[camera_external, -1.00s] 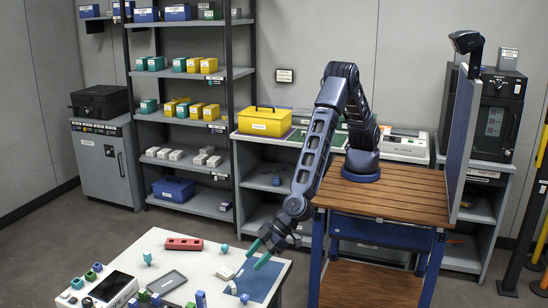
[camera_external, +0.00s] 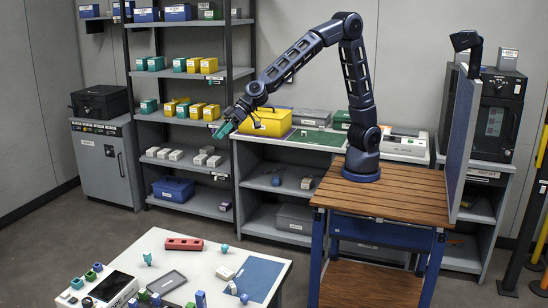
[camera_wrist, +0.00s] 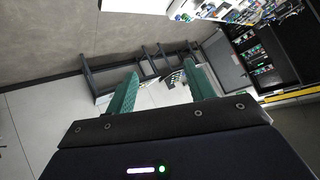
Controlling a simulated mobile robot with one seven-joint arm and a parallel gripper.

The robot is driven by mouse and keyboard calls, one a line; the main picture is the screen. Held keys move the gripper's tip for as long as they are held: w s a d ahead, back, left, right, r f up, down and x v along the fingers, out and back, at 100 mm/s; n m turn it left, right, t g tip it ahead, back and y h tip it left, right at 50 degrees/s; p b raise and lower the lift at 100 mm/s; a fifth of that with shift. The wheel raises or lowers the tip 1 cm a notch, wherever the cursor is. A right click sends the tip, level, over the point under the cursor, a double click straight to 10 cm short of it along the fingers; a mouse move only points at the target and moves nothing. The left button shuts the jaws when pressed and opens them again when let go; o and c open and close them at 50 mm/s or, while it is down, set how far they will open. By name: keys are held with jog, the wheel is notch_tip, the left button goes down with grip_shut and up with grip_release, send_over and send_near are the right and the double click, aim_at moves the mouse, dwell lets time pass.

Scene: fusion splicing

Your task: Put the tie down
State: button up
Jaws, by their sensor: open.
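My gripper (camera_external: 222,130) is raised in front of the shelf rack, well above and behind the white table. Its two green fingers show apart in the wrist view (camera_wrist: 161,90), with nothing between them. I cannot pick out the tie for certain in either view. A blue mat (camera_external: 262,276) lies on the right of the white table (camera_external: 206,253).
The white table also holds a red block (camera_external: 184,244), a grey tray (camera_external: 166,281) and several small parts. A yellow toolbox (camera_external: 265,122) stands on the back counter, close to my gripper in the picture. The wooden workbench (camera_external: 410,197) top around my base is largely clear.

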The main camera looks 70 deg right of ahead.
jog(key=s+d+r+m+h, duration=0.1)
jog(key=d+r, duration=0.3)
jog(key=d, duration=1.1)
jog(key=s+d+r+m+h, duration=0.1)
jog(key=d+r, duration=0.3)
jog(key=d, duration=1.1)
jog(key=s+d+f+m+h, duration=0.1)
jog(key=s+d+h, duration=0.1)
jog(key=s+d, duration=0.4)
jog(key=s+d+f+m+h, duration=0.2)
jog(key=s+d, duration=0.5)
jog(key=d, duration=0.6)
jog(key=s+d+f+m+g+h, duration=0.1)
jog(key=s+d+f+m+h, duration=0.1)
jog(key=s+d, duration=0.4)
jog(key=d, duration=0.3)
jog(key=shift+s+d+h, duration=0.35)
jog(key=shift+s+h, duration=0.05)
jog(key=shift+o, duration=0.5)
